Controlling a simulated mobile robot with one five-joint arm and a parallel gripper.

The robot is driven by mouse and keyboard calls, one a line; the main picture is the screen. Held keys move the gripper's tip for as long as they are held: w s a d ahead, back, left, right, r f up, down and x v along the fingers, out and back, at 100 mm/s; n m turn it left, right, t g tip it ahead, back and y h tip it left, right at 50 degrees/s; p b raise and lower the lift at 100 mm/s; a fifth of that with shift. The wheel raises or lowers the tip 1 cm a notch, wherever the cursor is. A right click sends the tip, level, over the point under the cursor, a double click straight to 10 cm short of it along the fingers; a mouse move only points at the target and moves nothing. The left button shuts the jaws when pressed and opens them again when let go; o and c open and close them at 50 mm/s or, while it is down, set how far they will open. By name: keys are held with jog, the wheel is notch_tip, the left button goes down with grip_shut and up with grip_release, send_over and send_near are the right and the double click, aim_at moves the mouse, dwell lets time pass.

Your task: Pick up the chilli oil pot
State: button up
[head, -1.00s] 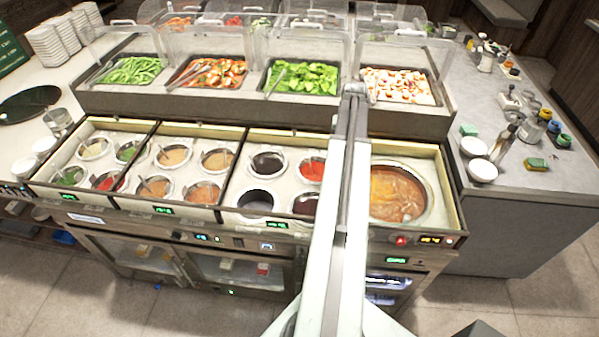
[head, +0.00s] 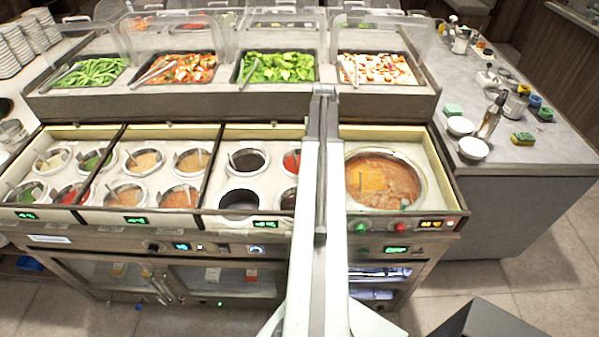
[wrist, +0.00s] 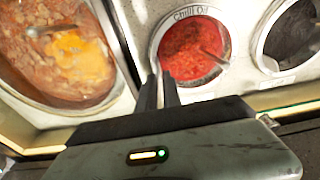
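The chilli oil pot (wrist: 193,50) is a round white-rimmed pot of red sauce with a spoon and a "Chili Oil" label on its far rim. It sits in its well in the counter. In the head view the red pot (head: 291,162) is partly hidden by my arm. My gripper (wrist: 159,76) shows in the wrist view with its two dark fingers close together, seemingly shut and empty. The fingertips appear just left of the pot's near rim in the picture, between it and the big soup pot. Contact or height cannot be told.
A large soup pot (head: 384,180) stands right of my arm. A dark sauce pot (head: 248,160) and a dark, empty-looking well (head: 240,203) are to the left. Food trays behind clear guards line the back. A grey side counter (head: 500,165) holds bowls and bottles.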

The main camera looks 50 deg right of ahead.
jog(key=f+b, duration=0.5)
jog(key=shift+w+d+f, duration=0.1)
jog(key=shift+d+f, duration=0.05)
jog(key=shift+d, duration=0.1)
jog(key=shift+r, duration=0.2)
grip_shut()
dwell(1.1)
jog(key=shift+r+p, duration=0.2)
jog(key=shift+p, duration=0.2)
notch_tip(320, 180, up, 18)
jog(key=p, duration=1.7)
jog(key=shift+f+p, duration=0.15)
jog(key=shift+p, duration=0.2)
